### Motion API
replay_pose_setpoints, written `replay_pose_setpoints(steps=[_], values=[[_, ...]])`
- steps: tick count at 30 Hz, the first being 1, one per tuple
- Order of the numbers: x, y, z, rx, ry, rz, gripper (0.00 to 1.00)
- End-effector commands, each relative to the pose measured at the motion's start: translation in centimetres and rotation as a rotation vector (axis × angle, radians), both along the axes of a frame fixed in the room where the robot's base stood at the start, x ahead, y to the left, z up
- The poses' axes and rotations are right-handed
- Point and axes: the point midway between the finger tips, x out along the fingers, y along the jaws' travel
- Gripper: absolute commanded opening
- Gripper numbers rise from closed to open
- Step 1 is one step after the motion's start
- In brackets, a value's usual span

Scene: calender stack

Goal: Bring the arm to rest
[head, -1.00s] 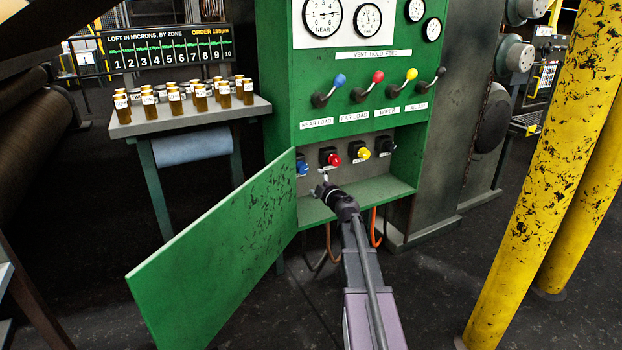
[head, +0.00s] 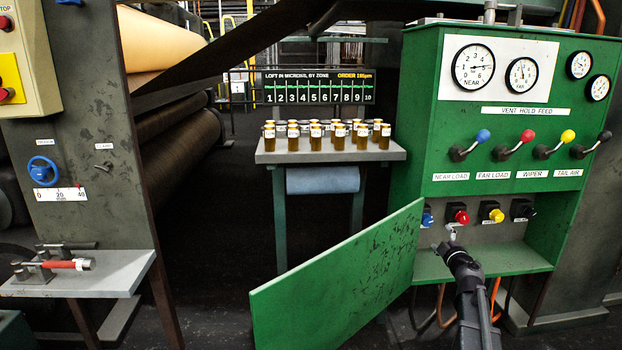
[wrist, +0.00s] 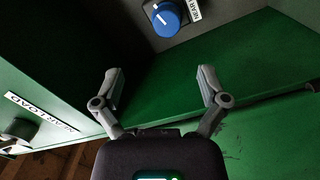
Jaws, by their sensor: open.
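My gripper (head: 452,236) is in front of the low open compartment of the green cabinet (head: 424,150), just below the red knob (head: 457,213). In the wrist view its two grey fingers (wrist: 160,76) are spread wide with nothing between them. The blue knob (wrist: 166,18), with a white line on its face, sits beyond the fingertips, apart from them. It also shows in the head view (head: 427,217), left of the red knob. My arm reaches up from the bottom right of the head view.
A green door (head: 340,285) hangs open left of the compartment. Yellow (head: 496,215) and black (head: 523,210) knobs stand right of the red one, with levers (head: 508,146) above. A table (head: 270,153) holds several brown jars. A grey bench (head: 100,275) stands left.

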Motion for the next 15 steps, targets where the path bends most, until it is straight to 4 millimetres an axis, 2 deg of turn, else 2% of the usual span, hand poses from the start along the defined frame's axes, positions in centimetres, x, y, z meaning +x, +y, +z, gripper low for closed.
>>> replay_pose_setpoints(steps=[8,15], values=[[-1.4,0.7,1.6,0.153,-0.034,-0.208,0.93],[-3.7,1.6,0.7,0.337,0.019,-0.426,0.93]])
